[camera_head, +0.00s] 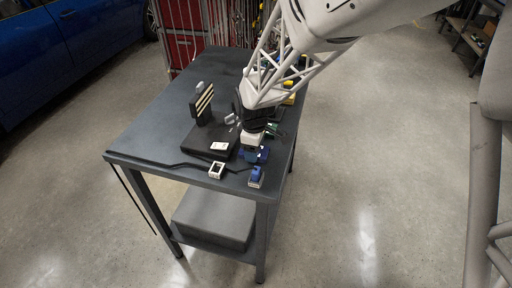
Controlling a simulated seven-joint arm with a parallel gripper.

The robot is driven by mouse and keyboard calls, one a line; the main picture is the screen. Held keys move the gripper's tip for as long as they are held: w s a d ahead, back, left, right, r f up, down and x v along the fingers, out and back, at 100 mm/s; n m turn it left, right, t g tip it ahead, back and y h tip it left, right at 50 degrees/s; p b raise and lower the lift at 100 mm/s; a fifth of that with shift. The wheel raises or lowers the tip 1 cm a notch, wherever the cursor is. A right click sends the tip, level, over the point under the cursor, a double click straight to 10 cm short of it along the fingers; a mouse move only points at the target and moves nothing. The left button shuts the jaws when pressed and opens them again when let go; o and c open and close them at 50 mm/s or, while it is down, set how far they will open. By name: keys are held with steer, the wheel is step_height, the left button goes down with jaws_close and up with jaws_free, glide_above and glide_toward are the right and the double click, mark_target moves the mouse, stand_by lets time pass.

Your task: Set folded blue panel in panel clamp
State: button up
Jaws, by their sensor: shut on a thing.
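My gripper (251,152) reaches down from the top over the right half of the dark table. It is shut on a blue piece (262,155) at its tip, which looks like the folded blue panel; its shape is partly hidden by the gripper. I cannot tell whether the piece touches the table. A black base (203,141) with an upright black block with pale stripes (203,104) stands left of the gripper. I cannot tell for sure which part is the panel clamp. A small white label or plate (219,146) lies on the base.
A small white square frame (217,170) and another blue block (256,177) are near the table's front edge. A dark cable runs along the tabletop. Yellow (289,86) and green (273,129) items are behind and right of the gripper. The table's left part is clear.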

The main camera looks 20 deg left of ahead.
steer(key=shift+r, duration=0.2)
steer(key=shift+r, duration=2.8)
steer(key=w+a+r, duration=0.1)
steer(key=w+r, duration=0.1)
steer(key=w, duration=0.9)
steer(key=w+a+r, duration=0.2)
steer(key=w, duration=0.9)
steer(key=shift+f, duration=0.15)
steer(key=shift+f, duration=2.15)
steer(key=shift+f, duration=0.85)
